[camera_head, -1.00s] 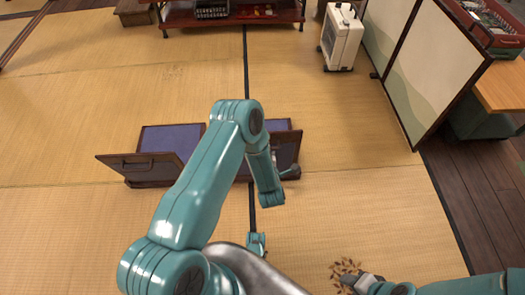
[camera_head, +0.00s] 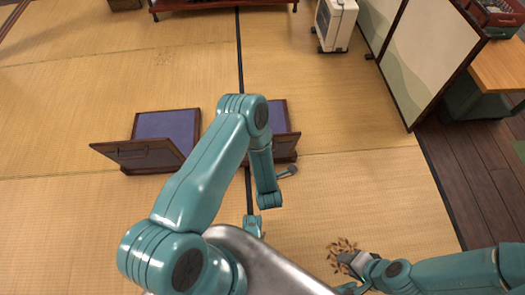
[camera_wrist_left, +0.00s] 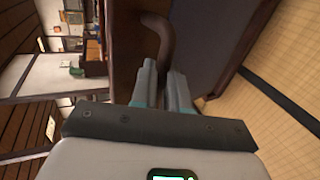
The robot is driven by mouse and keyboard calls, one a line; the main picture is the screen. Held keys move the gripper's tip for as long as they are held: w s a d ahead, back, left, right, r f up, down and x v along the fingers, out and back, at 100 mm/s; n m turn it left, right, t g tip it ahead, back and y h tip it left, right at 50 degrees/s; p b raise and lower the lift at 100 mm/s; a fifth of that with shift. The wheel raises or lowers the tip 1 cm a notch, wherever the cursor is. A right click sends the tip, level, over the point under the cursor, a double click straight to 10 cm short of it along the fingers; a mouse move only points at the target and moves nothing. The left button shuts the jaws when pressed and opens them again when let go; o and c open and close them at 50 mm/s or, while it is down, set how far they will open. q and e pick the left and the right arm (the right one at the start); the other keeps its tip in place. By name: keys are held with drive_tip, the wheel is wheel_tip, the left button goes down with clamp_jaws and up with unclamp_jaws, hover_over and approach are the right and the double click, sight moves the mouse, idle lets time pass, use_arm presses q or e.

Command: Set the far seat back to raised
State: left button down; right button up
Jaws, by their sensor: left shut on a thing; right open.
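Two low dark wooden seats with blue cushions stand on the mat. The left seat's back (camera_head: 138,155) leans up and outward, with a handle slot on its face. The right seat's cushion (camera_head: 279,115) and dark wooden panel (camera_head: 285,148) show partly; my left arm hides the rest. My right gripper (camera_head: 347,260) is open and empty, low over the mat.
Brown scattered bits (camera_head: 340,246) lie on the mat by my right gripper. A white heater (camera_head: 335,25) and a folding screen (camera_head: 425,60) stand at the back right. A wooden table (camera_head: 500,68) is beyond the screen.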

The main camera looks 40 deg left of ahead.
use_arm(q)
drive_tip(key=shift+s+d+f, duration=0.15)
drive_tip(key=shift+s+f, duration=0.2)
drive_tip(key=shift+f, duration=0.3)
drive_tip(key=c, duration=1.1)
unclamp_jaws()
drive_tip(key=shift+w+f, duration=0.1)
drive_tip(key=shift+f, duration=0.1)
drive_tip(key=shift+r, duration=0.15)
drive_tip(key=shift+d+r, duration=0.1)
drive_tip(key=shift+r, duration=0.05)
drive_tip(key=p+v, duration=0.2)
drive_tip(key=v, duration=0.3)
drive_tip(key=p+v, duration=0.2)
drive_tip(key=v, duration=0.3)
drive_tip(key=p+v, duration=0.3)
drive_tip(key=v, duration=0.3)
drive_tip(key=shift+r, duration=0.3)
